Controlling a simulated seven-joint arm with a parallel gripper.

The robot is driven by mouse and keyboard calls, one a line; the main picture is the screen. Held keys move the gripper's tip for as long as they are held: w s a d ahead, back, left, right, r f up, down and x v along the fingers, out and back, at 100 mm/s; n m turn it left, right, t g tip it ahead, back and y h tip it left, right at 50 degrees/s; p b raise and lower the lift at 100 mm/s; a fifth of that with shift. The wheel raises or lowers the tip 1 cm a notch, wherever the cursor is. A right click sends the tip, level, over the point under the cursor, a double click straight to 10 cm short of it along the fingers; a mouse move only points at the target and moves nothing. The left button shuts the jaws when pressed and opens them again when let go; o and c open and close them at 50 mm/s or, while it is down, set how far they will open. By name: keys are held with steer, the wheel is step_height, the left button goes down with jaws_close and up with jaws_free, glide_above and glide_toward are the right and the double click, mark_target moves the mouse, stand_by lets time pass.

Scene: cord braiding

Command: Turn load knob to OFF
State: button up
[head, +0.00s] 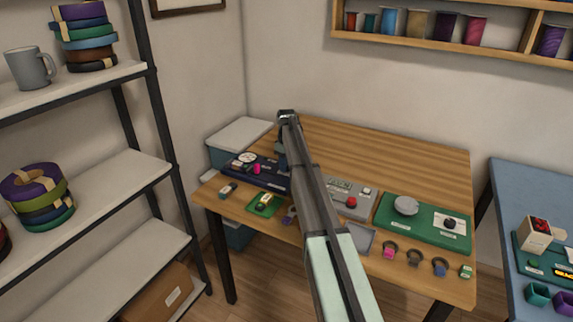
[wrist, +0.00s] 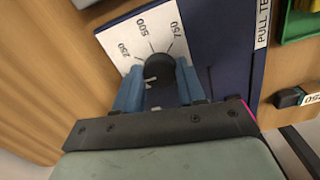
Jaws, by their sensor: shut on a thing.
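The load knob (wrist: 160,69) is a round black knob on a white dial plate (wrist: 129,35) marked 250, 500 and 750. A pale mark shows at its lower left, below the 250 line; no OFF label is visible. My gripper (wrist: 158,84) has its blue fingers on either side of the knob and is shut on it. The plate sits on a dark blue panel (wrist: 228,60) with a "PULL TE…" label, cut off by the frame.
On the wooden table (head: 410,150) stand a grey device with a red button (head: 351,202) and a green board (head: 425,228). Several small coloured pieces lie along the front edge. The table's back right is clear. A shelf (head: 80,195) stands left and a blue table (head: 520,200) right.

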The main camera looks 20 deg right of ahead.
steer(key=o, duration=1.1)
steer(key=shift+c, duration=0.2)
steer(key=shift+r, duration=0.1)
step_height(320, 180, up, 14)
steer(key=shift+f, duration=0.2)
step_height(320, 180, up, 7)
stand_by(0.5)
